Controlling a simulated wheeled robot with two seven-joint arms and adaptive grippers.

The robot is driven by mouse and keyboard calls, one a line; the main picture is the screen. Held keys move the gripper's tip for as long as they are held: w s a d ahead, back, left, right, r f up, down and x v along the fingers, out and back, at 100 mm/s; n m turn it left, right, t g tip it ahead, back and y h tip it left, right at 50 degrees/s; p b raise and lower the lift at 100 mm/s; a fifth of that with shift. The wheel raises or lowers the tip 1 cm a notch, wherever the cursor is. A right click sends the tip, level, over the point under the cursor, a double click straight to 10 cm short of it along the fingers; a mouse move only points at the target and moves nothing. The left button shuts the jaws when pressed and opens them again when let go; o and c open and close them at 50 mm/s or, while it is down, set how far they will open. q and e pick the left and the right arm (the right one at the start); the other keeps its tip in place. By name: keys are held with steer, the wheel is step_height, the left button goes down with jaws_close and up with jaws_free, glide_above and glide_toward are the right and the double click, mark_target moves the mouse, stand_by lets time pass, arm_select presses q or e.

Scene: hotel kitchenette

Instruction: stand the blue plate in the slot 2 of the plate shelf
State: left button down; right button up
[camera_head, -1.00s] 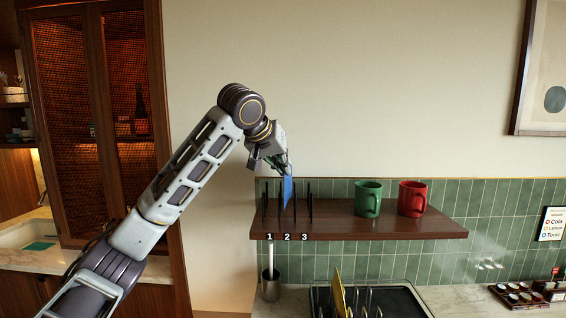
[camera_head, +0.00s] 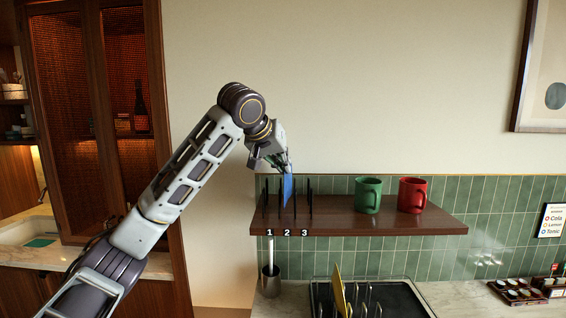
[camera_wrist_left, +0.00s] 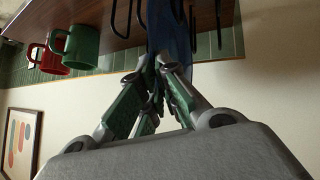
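The blue plate (camera_head: 288,188) is seen nearly edge-on, upright, among the black dividers above the number 2 of the plate shelf (camera_head: 390,221). It also shows in the left wrist view (camera_wrist_left: 172,38). My left gripper (camera_head: 287,169) is at the plate's upper edge, its fingers closed on it; in the left wrist view the fingertips (camera_wrist_left: 160,82) meet at the plate. The plate's lower edge is among the dividers; I cannot tell whether it touches the shelf board. My right gripper is not in view.
A green mug (camera_head: 368,195) and a red mug (camera_head: 412,196) stand on the shelf to the right. Below are a dish rack with a yellow plate (camera_head: 339,289) and a utensil holder (camera_head: 270,281). The wall above the shelf is clear.

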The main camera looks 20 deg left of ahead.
arm_select(q)
steer(key=shift+f, duration=0.15)
steer(key=c, duration=1.6)
jaws_free()
steer(key=shift+o, duration=0.2)
steer(key=shift+s, duration=0.15)
steer(key=v, duration=1.2)
